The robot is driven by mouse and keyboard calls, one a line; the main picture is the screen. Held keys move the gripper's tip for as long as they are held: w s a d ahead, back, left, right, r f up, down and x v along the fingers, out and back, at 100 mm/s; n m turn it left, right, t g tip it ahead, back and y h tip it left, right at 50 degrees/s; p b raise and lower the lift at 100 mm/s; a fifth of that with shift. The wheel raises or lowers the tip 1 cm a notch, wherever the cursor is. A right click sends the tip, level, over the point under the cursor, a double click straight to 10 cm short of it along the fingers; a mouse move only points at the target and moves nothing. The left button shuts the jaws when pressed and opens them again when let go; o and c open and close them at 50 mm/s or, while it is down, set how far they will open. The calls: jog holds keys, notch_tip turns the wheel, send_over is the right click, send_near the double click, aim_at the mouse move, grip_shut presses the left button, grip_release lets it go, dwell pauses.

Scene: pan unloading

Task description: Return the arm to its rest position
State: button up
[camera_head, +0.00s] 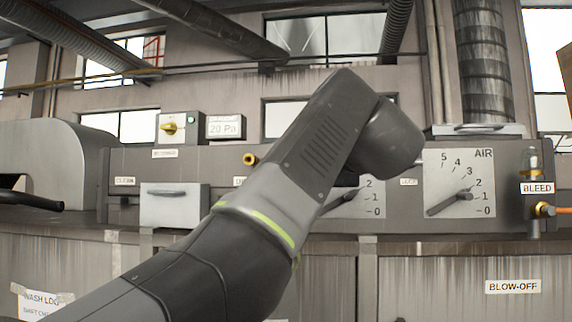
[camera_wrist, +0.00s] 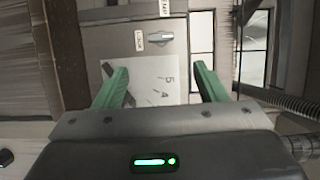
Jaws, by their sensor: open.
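My gripper (camera_wrist: 161,88) shows in the wrist view with its two green fingers spread apart and nothing between them. Beyond the fingers, that view shows a dial plate (camera_wrist: 150,78) with numbers and a small knob (camera_wrist: 159,39) on the panel, turned sideways in the picture. In the head view my grey and black arm rises from the lower left to the upper middle and bends at the top right. The gripper itself is hidden in the head view. The arm covers part of the middle dial (camera_head: 352,203).
A control panel spans the head view, with an AIR dial (camera_head: 459,184) at right and a drawer with a handle (camera_head: 174,206) at left. A bleed valve (camera_head: 541,210) with an orange hose sticks out at far right. A yellow knob box (camera_head: 179,128) and "20 Pa" display (camera_head: 225,127) stand on top.

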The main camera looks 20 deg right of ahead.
jog(key=shift+s, duration=0.15)
jog(key=w+d+p, duration=0.2)
jog(key=w+p, duration=0.2)
jog(key=w, duration=0.9)
jog(key=shift+w, duration=0.4)
jog(key=shift+s, duration=0.1)
jog(key=s+a+b, duration=0.2)
jog(key=s+b, duration=0.2)
jog(key=s, duration=1)
jog(key=w+d+m+t+h+p, duration=0.1)
jog(key=w+m+h+p, duration=0.2)
jog(key=w+m+h, duration=0.5)
jog(key=w+m, duration=0.6)
jog(key=m, duration=0.7)
jog(key=shift+w+d+f+m+t+p, duration=0.2)
jog(key=shift+d+f+m+t+p, duration=0.1)
jog(key=shift+p, duration=0.05)
